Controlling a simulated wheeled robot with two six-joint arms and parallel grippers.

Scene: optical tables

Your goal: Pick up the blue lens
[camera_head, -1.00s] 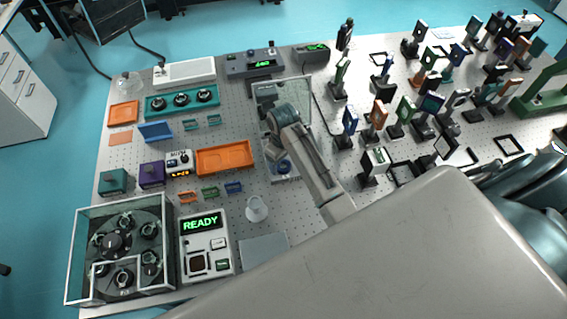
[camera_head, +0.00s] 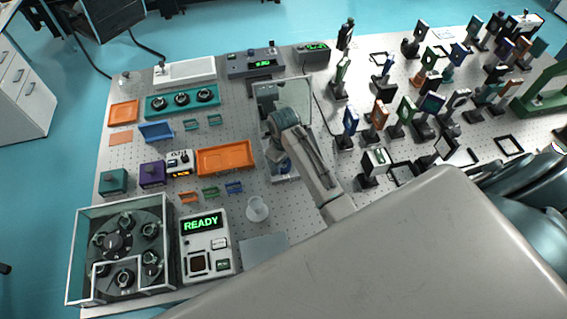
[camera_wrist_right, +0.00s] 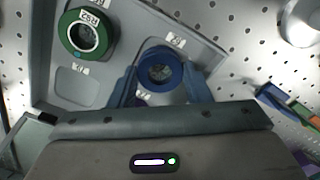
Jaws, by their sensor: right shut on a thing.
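The blue lens (camera_wrist_right: 160,68) is a ring with a dark centre, over the grey lens tray in the right wrist view. My right gripper (camera_wrist_right: 161,80) has one finger on each side of it and is shut on it. I cannot tell whether the lens is clear of the tray. In the head view my right gripper (camera_head: 281,164) is over the tray and mostly hides the lens. A green-ringed lens (camera_wrist_right: 86,35) sits in the tray (camera_wrist_right: 199,46), to the left of the blue one. My left gripper is not in view.
An orange tray (camera_head: 225,158) and a clear beaker (camera_head: 257,209) are left of my right gripper. A device reading READY (camera_head: 206,246) and a glass-walled carousel box (camera_head: 120,245) stand at the near left. Several optics on posts crowd the table's right side.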

